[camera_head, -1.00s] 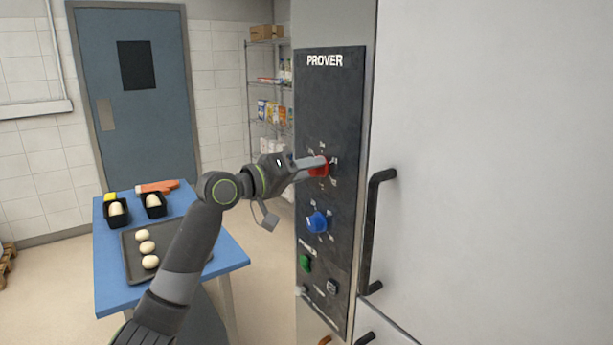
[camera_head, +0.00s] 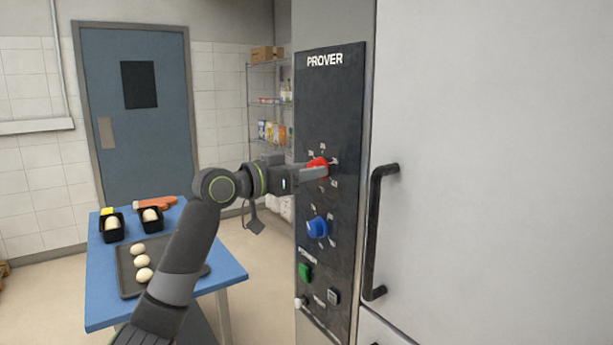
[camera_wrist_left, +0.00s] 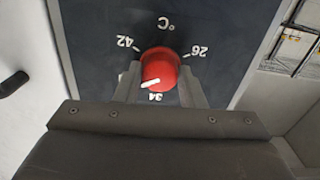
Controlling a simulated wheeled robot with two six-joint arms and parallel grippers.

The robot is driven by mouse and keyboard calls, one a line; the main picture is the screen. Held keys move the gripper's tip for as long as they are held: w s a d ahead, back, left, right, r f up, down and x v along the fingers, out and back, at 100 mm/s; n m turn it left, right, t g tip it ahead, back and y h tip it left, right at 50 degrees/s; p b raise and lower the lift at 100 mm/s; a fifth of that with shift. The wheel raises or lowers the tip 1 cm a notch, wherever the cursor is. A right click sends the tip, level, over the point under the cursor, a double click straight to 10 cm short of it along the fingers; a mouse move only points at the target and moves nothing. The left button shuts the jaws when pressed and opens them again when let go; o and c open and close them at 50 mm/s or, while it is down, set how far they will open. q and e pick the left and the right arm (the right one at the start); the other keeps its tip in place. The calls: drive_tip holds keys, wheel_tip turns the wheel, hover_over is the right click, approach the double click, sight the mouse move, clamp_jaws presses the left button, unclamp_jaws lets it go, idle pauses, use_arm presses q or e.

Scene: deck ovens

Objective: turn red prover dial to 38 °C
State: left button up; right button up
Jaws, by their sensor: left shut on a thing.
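The red dial (camera_head: 318,163) is the upper knob on the black prover panel (camera_head: 330,100). My left gripper (camera_head: 318,173) is shut on it, one finger on each side. In the left wrist view the red dial (camera_wrist_left: 160,66) sits between the fingers (camera_wrist_left: 160,88), and the scale appears upside down. Its white pointer is at the lower left, just left of the 34 mark (camera_wrist_left: 155,96), on the side towards the 42 mark (camera_wrist_left: 125,42). The 26 mark (camera_wrist_left: 198,50) is at the upper right. The 38 mark cannot be read. My right gripper is not in view.
Below the red dial are a blue dial (camera_head: 317,227) and a green switch (camera_head: 304,272). A black door handle (camera_head: 377,235) stands out to the right of the panel. A blue table (camera_head: 222,272) with a tray (camera_head: 124,272) and dough balls is at the left.

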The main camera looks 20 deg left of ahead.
use_arm(q)
drive_tip(key=shift+r+m, duration=0.1)
drive_tip(key=shift+m, duration=0.2)
drive_tip(key=o, duration=1)
drive_tip(key=shift+w+d, duration=0.15)
drive_tip(key=shift+w, duration=0.05)
drive_tip(key=shift+s, duration=0.1)
drive_tip(key=shift+b+v, duration=3.15)
drive_tip(key=shift+v, duration=5.55)
